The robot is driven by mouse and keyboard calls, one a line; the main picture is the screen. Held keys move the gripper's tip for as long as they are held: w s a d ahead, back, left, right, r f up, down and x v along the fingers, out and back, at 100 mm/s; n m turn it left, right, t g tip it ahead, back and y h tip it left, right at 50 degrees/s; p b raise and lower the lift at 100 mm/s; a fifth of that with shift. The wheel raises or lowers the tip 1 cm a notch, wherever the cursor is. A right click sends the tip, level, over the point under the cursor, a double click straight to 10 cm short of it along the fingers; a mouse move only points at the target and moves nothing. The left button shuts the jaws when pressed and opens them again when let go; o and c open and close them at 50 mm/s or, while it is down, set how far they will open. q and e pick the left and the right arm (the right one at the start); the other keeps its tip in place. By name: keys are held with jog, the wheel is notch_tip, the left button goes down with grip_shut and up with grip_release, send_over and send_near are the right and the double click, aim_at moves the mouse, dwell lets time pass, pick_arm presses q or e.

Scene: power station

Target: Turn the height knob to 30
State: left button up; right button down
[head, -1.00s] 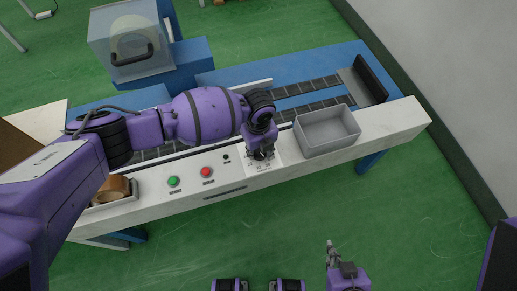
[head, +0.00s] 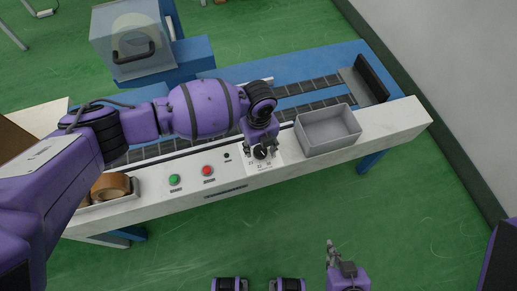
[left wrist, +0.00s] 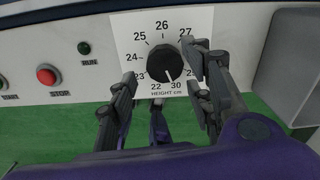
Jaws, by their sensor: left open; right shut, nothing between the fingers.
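The black height knob (left wrist: 164,62) sits on a white dial plate (left wrist: 143,24) marked from 22 to 30 cm. Its white pointer line is turned down and slightly right, toward the 30 mark. In the head view the knob (head: 261,153) shows below my left gripper (head: 261,146). My left gripper (left wrist: 158,64) is open, with one finger on each side of the knob and visible gaps between. My right gripper (head: 331,247) is shut and empty, low in the head view, away from the panel.
A green button (head: 174,180) and a red button (head: 208,171) lie left of the dial. A grey bin (head: 328,130) stands just right of it. Tape rolls (head: 110,186) sit at the panel's left end. The floor in front is clear.

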aim_at(258, 152)
pick_arm(q)
notch_tip(258, 152, up, 9)
dwell(0.3)
jog(key=shift+r, duration=0.1)
dwell(0.4)
